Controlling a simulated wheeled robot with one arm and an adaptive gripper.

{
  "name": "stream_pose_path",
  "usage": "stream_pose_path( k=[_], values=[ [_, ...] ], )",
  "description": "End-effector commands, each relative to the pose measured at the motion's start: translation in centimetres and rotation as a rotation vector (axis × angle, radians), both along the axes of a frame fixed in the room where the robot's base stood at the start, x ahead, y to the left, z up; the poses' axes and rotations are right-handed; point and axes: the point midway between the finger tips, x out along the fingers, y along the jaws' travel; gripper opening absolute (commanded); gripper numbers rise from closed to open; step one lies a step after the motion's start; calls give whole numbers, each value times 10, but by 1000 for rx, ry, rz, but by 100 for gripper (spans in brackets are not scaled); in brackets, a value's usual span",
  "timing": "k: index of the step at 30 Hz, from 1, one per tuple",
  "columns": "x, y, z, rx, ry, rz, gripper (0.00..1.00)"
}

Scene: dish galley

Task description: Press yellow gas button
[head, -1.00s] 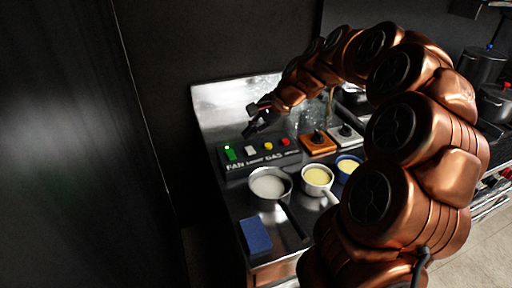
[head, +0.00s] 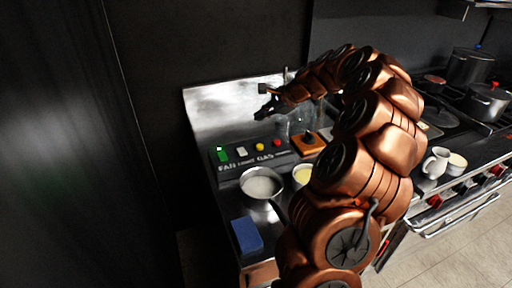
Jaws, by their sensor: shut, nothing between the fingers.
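The yellow button (head: 260,147) sits on a dark control panel (head: 240,168), above the printed word GAS. Along the same row are a green button (head: 220,155), a white button (head: 242,151) and a red button (head: 277,143). My gripper (head: 262,114) is dark and small in the head view. It is shut and empty, above and behind the yellow button and apart from it, in front of the steel backsplash. My copper arm reaches in from the right.
A pan of white contents (head: 261,186) and a pot of yellow contents (head: 301,175) stand in front of the panel. A blue block (head: 246,236) lies at the counter's front left. An orange-based knob (head: 308,142) is right of the panel. A stove with pots (head: 487,102) is far right.

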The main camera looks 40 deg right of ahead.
Motion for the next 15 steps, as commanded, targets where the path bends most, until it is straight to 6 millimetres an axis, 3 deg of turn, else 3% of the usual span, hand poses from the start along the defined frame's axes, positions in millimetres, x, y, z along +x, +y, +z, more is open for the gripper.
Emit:
stream_pose_path(
  k=[8,15],
  values=[
    [0,1,-8,0,0,2,0],
    [0,1,-30,0,1,2,0]
  ],
)
